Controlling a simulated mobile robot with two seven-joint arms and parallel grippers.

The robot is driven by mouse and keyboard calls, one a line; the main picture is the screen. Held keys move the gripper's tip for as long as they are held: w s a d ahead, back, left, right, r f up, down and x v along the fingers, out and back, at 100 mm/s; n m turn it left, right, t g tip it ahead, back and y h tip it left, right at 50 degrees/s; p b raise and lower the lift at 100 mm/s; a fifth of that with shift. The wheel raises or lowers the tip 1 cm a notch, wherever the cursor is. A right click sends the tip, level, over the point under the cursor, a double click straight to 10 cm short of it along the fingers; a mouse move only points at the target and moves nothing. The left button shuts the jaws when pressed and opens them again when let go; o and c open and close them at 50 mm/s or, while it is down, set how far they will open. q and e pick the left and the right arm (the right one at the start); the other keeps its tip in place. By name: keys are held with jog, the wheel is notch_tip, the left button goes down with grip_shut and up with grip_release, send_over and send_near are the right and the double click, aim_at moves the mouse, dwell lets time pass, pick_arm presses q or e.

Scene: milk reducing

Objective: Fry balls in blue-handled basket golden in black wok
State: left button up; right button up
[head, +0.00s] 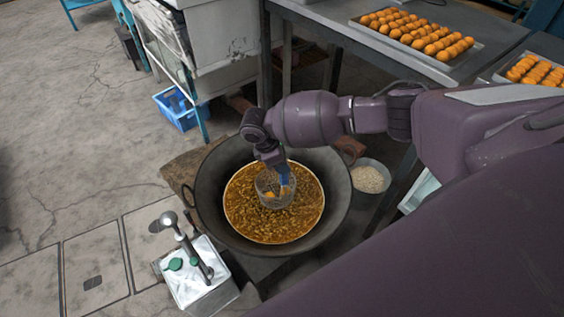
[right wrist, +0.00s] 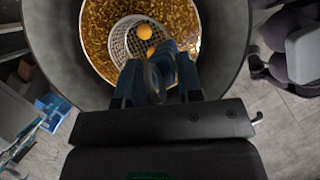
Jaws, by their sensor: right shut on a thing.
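The black wok (head: 337,190) holds bubbling golden-brown oil (head: 245,215). The wire basket (head: 268,195) is in the oil near the middle of the wok, with orange balls inside. In the right wrist view the basket (right wrist: 121,42) shows two orange balls (right wrist: 143,32). My right gripper (head: 277,165) is above the wok and shut on the basket's blue handle (head: 288,183). The gripper (right wrist: 158,75) hides part of the basket and handle in the right wrist view. My left gripper is not in view.
Trays of orange balls (head: 425,37) lie on the metal table at the upper right. A bowl of pale grains (head: 368,178) stands right of the wok. A white container (head: 190,275) with a metal tool is at front left. A blue crate (head: 178,108) is on the floor behind.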

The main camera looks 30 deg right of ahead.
jog(key=shift+r+p, duration=1.55)
jog(key=shift+r, duration=1.3)
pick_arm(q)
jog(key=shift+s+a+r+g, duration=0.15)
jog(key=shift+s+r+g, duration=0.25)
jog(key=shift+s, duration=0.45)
pick_arm(e)
jog(key=shift+r, duration=0.15)
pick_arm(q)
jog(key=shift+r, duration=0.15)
pick_arm(e)
jog(key=shift+r, duration=2)
pick_arm(q)
jog(key=shift+b, duration=0.3)
pick_arm(e)
jog(key=shift+a+r, duration=0.1)
